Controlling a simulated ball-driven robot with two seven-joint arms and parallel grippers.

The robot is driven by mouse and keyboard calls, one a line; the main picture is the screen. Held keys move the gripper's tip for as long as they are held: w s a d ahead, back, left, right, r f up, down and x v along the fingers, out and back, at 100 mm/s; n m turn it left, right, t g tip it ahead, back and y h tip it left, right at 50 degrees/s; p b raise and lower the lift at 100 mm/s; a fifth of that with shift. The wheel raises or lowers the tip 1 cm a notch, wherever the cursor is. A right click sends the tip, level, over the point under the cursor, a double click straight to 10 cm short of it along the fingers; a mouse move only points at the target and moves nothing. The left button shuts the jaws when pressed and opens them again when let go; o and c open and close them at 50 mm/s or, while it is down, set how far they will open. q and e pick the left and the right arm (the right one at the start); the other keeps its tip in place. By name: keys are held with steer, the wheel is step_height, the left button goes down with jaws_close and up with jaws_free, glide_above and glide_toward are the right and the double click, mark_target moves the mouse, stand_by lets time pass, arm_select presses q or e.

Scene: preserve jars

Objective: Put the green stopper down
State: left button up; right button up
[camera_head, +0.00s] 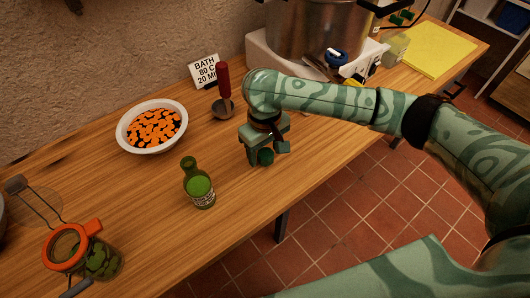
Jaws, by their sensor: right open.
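The green stopper (265,157) is a small dark green round piece at the wooden table's front part. It shows between and just below the fingers of my right gripper (267,151). The gripper is open and points down at the table; I cannot tell whether a finger still touches the stopper. A green bottle (196,183) with a pale label stands to the left of the gripper, apart from it. My left gripper is out of view.
A white bowl of orange slices (176,146), a red-handled ladle (223,88) and a sign (203,71) stand behind. A jar with an orange-rimmed lid (98,260) is at the front left. A large pot (315,30) stands at the back. The wooden table (150,215) is clear around the bottle.

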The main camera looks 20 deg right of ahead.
mark_target(265, 152)
step_height(265, 152, up, 10)
steer(key=p, duration=0.4)
steer(key=shift+f, duration=0.15)
